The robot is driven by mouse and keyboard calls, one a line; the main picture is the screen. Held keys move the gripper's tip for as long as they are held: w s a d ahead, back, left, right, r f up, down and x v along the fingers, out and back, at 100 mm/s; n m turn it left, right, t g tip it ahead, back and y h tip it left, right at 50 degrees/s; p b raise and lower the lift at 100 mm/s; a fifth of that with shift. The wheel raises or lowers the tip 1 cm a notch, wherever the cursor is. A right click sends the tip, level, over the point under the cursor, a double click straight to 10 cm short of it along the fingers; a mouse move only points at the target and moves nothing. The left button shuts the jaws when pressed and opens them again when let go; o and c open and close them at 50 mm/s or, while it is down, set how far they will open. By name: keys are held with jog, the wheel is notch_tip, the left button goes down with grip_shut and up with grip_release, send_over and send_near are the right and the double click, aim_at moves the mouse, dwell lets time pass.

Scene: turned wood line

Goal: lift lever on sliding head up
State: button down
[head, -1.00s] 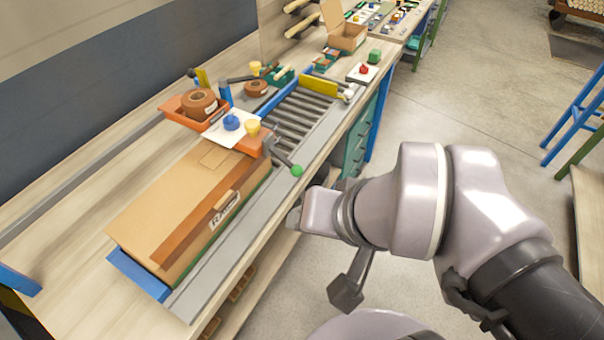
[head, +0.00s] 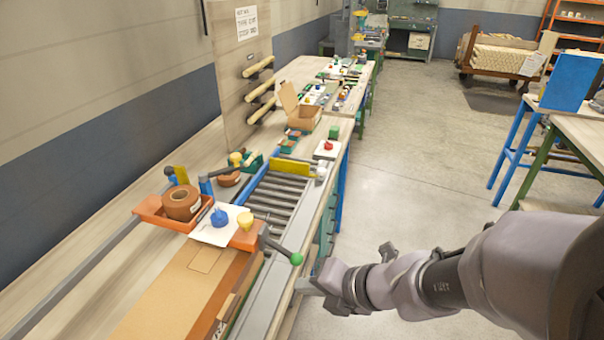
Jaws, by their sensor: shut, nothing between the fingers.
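The sliding head is an orange block (head: 247,238) at the end of the long cardboard box, on the near side of the bench. Its dark lever (head: 277,247) slopes down to the right and ends in a green ball knob (head: 296,258). My gripper (head: 308,286) is just below and slightly right of the green knob, beside the bench's front edge. It is shut and holds nothing. A small gap shows between it and the knob; I cannot tell the depth between them.
The cardboard box (head: 175,295) lies left of the lever. Black rollers (head: 275,195) lie behind it. An orange tray (head: 160,212) with a brown tape roll (head: 181,203), a blue knob (head: 219,217) and a yellow cup-shaped piece (head: 245,220) stand close by. Open floor (head: 400,160) lies to the right.

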aim_at(286, 252)
jog(key=shift+w+d+f+m, duration=0.2)
jog(key=shift+d+m, duration=0.1)
jog(key=shift+m, duration=0.2)
jog(key=b+x, duration=0.4)
jog(key=x, duration=0.7)
jog(key=w+d+r, duration=0.1)
jog(key=w+d+r+p, duration=0.1)
jog(key=d, duration=0.1)
jog(key=shift+d+r, duration=0.1)
jog(key=shift+r, duration=0.05)
